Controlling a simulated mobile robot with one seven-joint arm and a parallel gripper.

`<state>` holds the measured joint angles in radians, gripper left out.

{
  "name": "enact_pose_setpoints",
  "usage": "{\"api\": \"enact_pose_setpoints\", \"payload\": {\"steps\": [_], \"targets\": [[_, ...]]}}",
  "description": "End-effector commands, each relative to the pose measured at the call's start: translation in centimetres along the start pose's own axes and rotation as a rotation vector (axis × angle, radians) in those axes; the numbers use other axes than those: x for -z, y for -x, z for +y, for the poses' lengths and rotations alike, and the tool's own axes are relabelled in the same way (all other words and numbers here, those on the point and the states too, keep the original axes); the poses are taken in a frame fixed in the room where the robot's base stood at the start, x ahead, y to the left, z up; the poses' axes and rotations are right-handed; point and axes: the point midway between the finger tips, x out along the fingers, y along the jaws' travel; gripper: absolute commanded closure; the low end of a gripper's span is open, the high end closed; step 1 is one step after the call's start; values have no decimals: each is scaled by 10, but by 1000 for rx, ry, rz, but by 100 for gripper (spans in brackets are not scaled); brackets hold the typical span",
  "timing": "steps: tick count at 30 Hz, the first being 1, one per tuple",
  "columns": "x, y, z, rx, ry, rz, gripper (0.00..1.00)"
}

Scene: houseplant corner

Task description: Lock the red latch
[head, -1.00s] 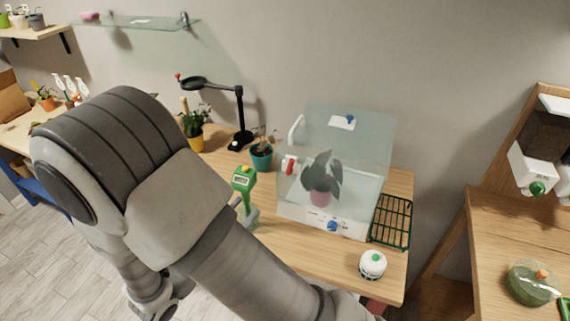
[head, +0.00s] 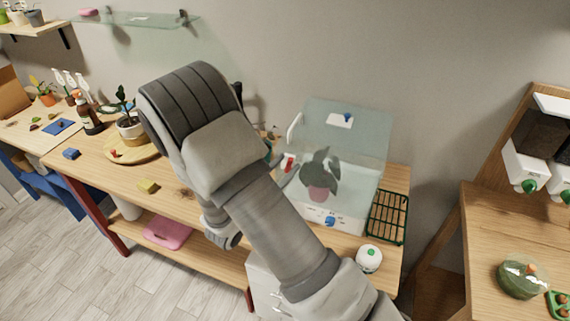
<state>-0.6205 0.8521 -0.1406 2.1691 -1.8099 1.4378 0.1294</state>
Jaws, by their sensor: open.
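The red latch (head: 289,164) is on the left part of the front of a clear glass plant case (head: 350,165), near a white handle (head: 294,127). The case has a white base with a blue knob (head: 329,221). A dark-leaved plant in a pink pot (head: 318,193) stands inside. My arm crosses the middle of the head view and hides most of my gripper (head: 286,179). Only a small grey part of it shows, just below the latch. It is open; whether it touches the latch I cannot tell.
A green wire rack (head: 387,217) lies right of the case, and a white round object (head: 369,259) stands in front. A potted plant (head: 131,128) on a round board and a yellow block (head: 148,187) are on the left. My arm hides part of the bench.

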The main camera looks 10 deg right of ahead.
Motion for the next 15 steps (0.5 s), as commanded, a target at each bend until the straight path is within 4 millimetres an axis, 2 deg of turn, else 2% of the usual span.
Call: {"api": "enact_pose_setpoints", "payload": {"steps": [8,11,15], "targets": [[0,-2,0,-1,0,0,53],[0,-2,0,-1,0,0,67],[0,-2,0,-1,0,0,92]]}}
